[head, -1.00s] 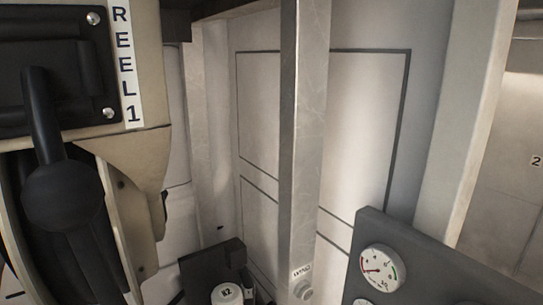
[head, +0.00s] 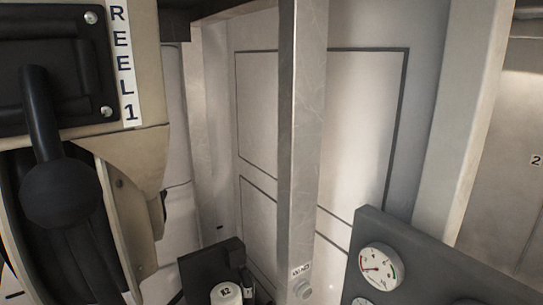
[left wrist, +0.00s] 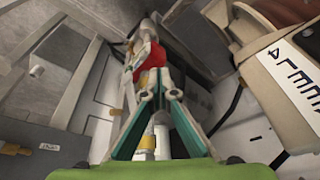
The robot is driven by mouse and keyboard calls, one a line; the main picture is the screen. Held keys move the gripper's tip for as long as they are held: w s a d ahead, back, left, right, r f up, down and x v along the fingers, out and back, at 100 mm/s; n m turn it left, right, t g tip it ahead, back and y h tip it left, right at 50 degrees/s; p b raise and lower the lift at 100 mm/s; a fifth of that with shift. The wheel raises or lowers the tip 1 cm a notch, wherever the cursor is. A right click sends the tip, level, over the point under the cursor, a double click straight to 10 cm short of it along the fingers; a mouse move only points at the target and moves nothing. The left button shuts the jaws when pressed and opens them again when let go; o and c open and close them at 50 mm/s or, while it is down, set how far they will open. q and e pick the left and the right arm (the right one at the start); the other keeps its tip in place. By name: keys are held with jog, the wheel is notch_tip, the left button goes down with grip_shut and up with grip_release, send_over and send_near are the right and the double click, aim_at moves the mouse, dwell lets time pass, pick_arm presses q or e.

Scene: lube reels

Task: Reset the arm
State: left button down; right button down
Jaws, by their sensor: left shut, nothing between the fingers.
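My left gripper (left wrist: 162,78) shows in the left wrist view. Its teal fingers come together at the tips, and it is shut with nothing between them. Past the fingertips is a jointed white, grey and red shape; I cannot tell whether it is part of me. Neither gripper shows in the head view, and my right gripper is in neither view.
The beige REEL 1 housing (head: 140,165) with a black ball-ended lever (head: 62,195) fills the left of the head view. A metal post (head: 303,130) stands in the middle. A gauge panel (head: 372,228) with a round gauge (head: 381,267) is at lower right. A white-capped part (head: 226,293) sits low.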

pick_arm(q)
notch_tip(320, 180, down, 32)
jog(key=s+g+b, duration=0.1)
jog(key=s+b, duration=0.2)
jog(key=b, duration=0.2)
jog(key=s+a+f+g+b, duration=0.1)
jog(key=s+a+f+b, duration=0.2)
jog(key=s+f, duration=1.3)
notch_tip(320, 180, down, 2)
jog(key=shift+f+m+b, duration=0.25)
jog(key=shift+m+b, duration=0.05)
jog(key=shift+b, duration=0.35)
